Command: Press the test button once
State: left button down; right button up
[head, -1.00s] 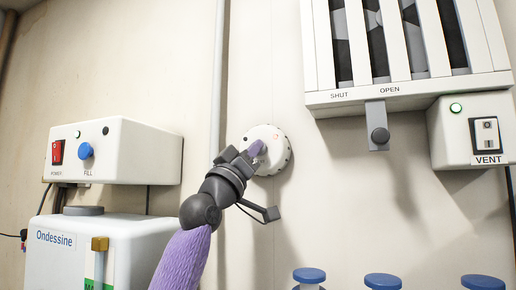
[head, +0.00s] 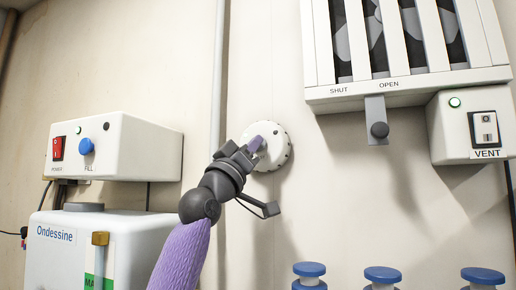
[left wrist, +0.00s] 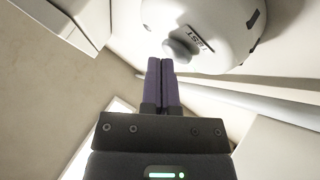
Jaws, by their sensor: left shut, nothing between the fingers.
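The round white wall unit (head: 276,158) is fixed to the wall at the middle of the head view. In the left wrist view the same unit (left wrist: 215,22) bears the label TEST, with a grey round test button (left wrist: 176,49) beside the label. My left gripper (head: 256,145) is shut and empty, its purple fingers pointing at the unit and covering the button in the head view. In the left wrist view the fingertips (left wrist: 160,62) are right by the button, slightly to its left. I cannot tell whether they touch it. My right gripper is not in view.
A vertical grey pipe (head: 219,70) runs left of the unit. A louvred vent (head: 408,90) with a hanging lever (head: 377,130) and a VENT switch box (head: 470,126) are at right. A white control box (head: 125,145) is at left. Blue-capped bottles (head: 309,270) stand below.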

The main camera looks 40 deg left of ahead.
pick_arm(q)
jog(key=shift+s+d+b, duration=0.15)
jog(key=shift+s+b, duration=0.15)
jog(key=shift+s, duration=0.15)
jog(key=s+b, duration=0.1)
jog(key=s+d+b, duration=0.1)
jog(key=s, duration=0.1)
jog(key=s+b, duration=0.1)
jog(key=b, duration=0.1)
jog(key=shift+s+d, duration=0.25)
jog(key=shift+s, duration=0.15)
dwell(0.6)
